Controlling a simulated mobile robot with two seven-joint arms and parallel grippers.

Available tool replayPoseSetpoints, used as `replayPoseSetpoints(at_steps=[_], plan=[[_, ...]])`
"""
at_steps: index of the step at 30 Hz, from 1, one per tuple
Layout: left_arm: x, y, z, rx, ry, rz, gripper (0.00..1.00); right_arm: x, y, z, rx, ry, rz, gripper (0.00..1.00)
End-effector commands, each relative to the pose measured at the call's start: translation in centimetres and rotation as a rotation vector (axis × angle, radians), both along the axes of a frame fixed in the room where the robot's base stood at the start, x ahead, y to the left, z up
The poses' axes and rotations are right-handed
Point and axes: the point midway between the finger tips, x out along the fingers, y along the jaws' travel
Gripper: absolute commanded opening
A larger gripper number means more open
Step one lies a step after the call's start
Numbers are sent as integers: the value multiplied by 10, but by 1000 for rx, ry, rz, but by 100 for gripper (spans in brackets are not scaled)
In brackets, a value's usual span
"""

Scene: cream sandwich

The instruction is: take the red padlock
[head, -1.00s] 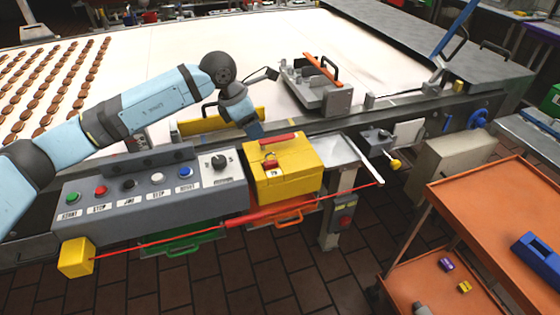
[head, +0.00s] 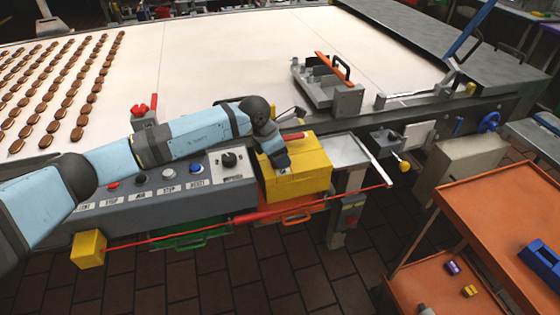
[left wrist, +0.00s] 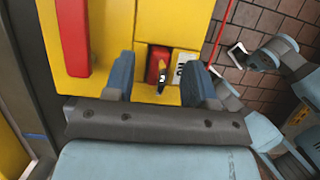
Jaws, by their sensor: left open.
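The red padlock (left wrist: 158,64) hangs in a recess on the face of a yellow box (left wrist: 190,22); a dark and yellowish part shows at its lower end. My left gripper (left wrist: 158,76) is open, with one blue finger on each side of the padlock in the left wrist view. I cannot tell whether the fingers touch the box. In the head view my left gripper (head: 280,160) is at the near left part of the yellow box (head: 310,182) and hides the padlock.
A red handle (left wrist: 73,38) sits on the box beside the padlock. A grey button panel (head: 150,195) adjoins the box on the left. A red rod (head: 345,197) runs along the front. An orange cart (head: 490,205) stands at the right, with open floor between.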

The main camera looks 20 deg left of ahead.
Motion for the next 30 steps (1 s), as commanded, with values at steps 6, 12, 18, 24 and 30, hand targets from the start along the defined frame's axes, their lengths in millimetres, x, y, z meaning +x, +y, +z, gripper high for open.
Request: replayPoseSetpoints(at_steps=[6, 12, 18, 24, 30], plan=[[0, 0, 0, 0, 0, 0, 28, 0, 1, 0, 1, 0, 2, 43], [0, 0, 1, -1, -1, 0, 0, 0, 1, -1, 2, 0, 2, 43], [0, 0, 1, -1, -1, 0, 0, -1, 1, -1, 1, 1, 3, 43], [0, 0, 12, -2, -1, 0, 0, -1, 1, -2, 1, 1, 3, 43], [1, 0, 44, -3, -5, -1, 0, -1, 1, -4, 2, 4, 1, 43]])
